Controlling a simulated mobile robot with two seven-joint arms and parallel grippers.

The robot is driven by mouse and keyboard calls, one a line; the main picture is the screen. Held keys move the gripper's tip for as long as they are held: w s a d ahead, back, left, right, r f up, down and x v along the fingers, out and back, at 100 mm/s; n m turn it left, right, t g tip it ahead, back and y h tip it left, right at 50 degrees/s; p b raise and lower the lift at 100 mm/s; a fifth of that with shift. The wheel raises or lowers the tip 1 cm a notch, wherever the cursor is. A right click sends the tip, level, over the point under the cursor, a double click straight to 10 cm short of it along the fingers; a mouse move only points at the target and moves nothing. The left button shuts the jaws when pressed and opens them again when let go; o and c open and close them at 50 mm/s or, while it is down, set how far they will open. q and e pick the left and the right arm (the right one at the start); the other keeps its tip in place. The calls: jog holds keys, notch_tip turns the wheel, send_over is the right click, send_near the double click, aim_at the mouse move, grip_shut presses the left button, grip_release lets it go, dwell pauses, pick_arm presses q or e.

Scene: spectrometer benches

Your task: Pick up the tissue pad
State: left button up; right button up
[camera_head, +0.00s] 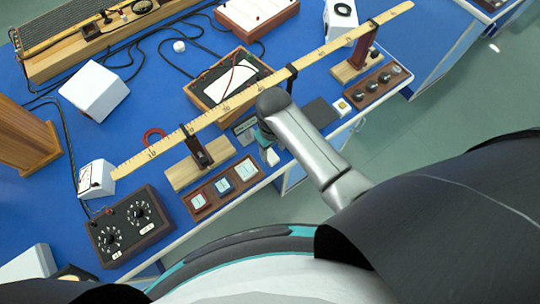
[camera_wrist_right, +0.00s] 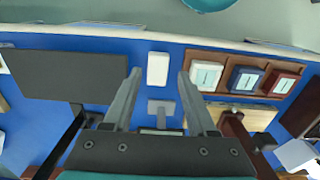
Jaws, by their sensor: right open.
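The tissue pad appears to be the small white block (camera_wrist_right: 157,68) on the blue bench in the right wrist view. It also shows in the head view (camera_head: 272,157), partly covered by my right arm. My right gripper (camera_wrist_right: 155,76) is open above the bench, with its two fingers on either side of the white block in the picture. I cannot tell how far above it they are. In the head view the right hand is mostly hidden behind the arm. My left gripper is not in view.
A wooden tray with three small boxes (camera_head: 239,173) lies beside the pad. A dark mat (camera_head: 319,112) lies on its other side. A long ruler beam (camera_head: 222,111) on wooden stands runs behind. The bench's front edge (camera_wrist_right: 110,30) is close to the pad.

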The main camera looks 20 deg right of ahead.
aim_at(273, 159)
jog(key=shift+w+d+f+b, duration=0.1)
jog(key=shift+f+b, duration=0.7)
jog(key=shift+f, duration=2.1)
grip_shut()
